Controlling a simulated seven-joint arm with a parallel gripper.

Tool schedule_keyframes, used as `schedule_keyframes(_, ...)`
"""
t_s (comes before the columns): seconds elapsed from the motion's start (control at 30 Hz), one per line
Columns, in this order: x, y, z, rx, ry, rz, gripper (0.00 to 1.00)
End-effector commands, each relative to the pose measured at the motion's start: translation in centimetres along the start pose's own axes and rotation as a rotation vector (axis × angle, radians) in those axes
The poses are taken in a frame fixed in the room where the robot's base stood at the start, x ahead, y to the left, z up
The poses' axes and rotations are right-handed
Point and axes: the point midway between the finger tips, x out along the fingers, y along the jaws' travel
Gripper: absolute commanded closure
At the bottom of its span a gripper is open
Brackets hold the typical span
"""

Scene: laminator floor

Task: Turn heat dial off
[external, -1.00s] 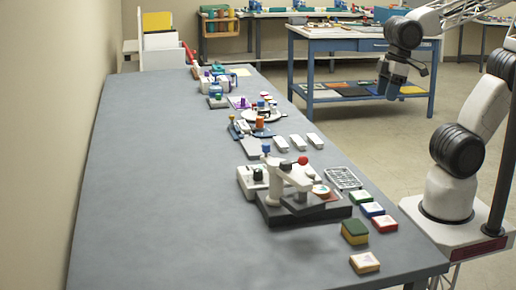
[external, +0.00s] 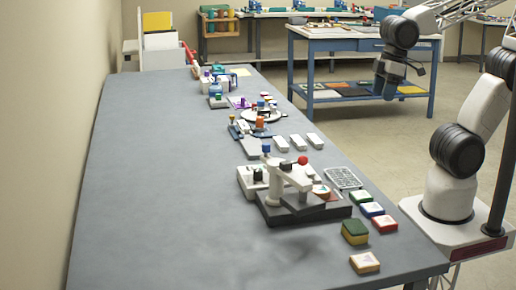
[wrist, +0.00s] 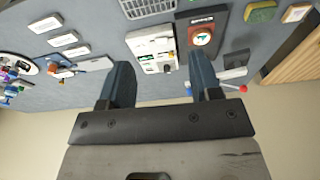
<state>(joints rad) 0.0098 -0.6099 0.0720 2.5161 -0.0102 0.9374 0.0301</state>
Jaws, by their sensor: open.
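A laminator-like station stands on the grey bench in the external view. Its white control box (external: 250,183) carries a black knob (external: 258,174), which may be the heat dial; its setting is too small to read. The control box also shows in the wrist view (wrist: 153,45), with small switches and coloured marks on its face. My gripper (external: 388,90) is high to the right of the bench, away from the box. In the wrist view its fingers (wrist: 162,80) are apart and empty.
A red-ball lever (external: 303,161) rises over the press base. Coloured blocks (external: 372,209) and a wire rack (external: 343,178) lie near the bench's right edge. Several white blocks (external: 297,141) lie further back. The bench's left side (external: 150,190) is clear.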

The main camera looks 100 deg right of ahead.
Motion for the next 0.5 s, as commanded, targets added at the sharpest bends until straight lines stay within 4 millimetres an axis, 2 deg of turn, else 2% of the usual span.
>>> schedule_keyframes(0.27, 1.0, 0.1, -4.1, 0.050, -0.031, 0.002, 0.42)
schedule_keyframes(0.5, 2.5, 0.3, -8.7, 0.106, -0.059, 0.005, 0.42)
